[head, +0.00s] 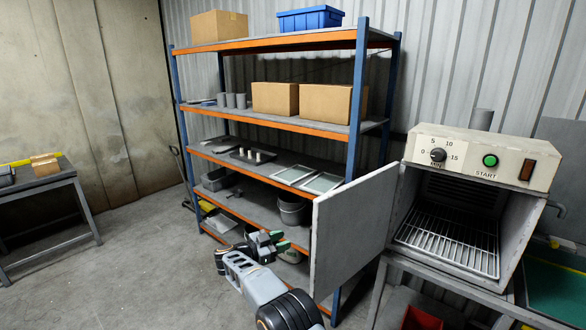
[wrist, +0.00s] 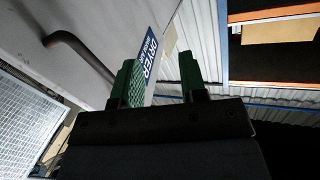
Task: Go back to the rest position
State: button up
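My gripper (head: 267,243) is in the head view, in front of the lower shelves and left of the open oven door. In the wrist view my gripper (wrist: 160,80) shows two green-padded fingers spread apart with nothing between them. The drying oven (head: 475,160) stands at the right with its door (head: 352,232) swung open to the left. A wire rack (head: 448,245) lies inside its chamber, and nothing rests on it. In the wrist view the door's outer face (wrist: 85,40) carries a dark bent handle (wrist: 80,55) and a blue label (wrist: 150,55), behind the fingers.
A blue and orange shelving unit (head: 270,129) stands behind my arm, with boxes, cups and trays. A red bin (head: 420,318) is below the oven. A small table (head: 45,183) stands at the far left.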

jog(key=w+a+f+n+t+y, duration=0.1)
jog(key=w+a+n+t+y, duration=0.4)
jog(key=a+n+t+y, duration=0.65)
jog(key=s+d+r+n+g+y, duration=0.1)
jog(key=s+d+g, duration=0.4)
jog(key=s+d, duration=0.5)
jog(key=s+d+r+n+g+y, duration=0.1)
jog(key=s+d+r+g, duration=0.3)
jog(key=s+d, duration=0.7)
jog(key=s+d+r+n+g+y, duration=0.1)
jog(key=s+d+g, duration=0.6)
jog(key=s, duration=1.3)
jog(key=d+r, duration=0.1)
jog(key=d, duration=0.3)
jog(key=shift+d+r+y, duration=0.15)
jog(key=shift+r+y, duration=0.1)
jog(key=shift+y, duration=0.1)
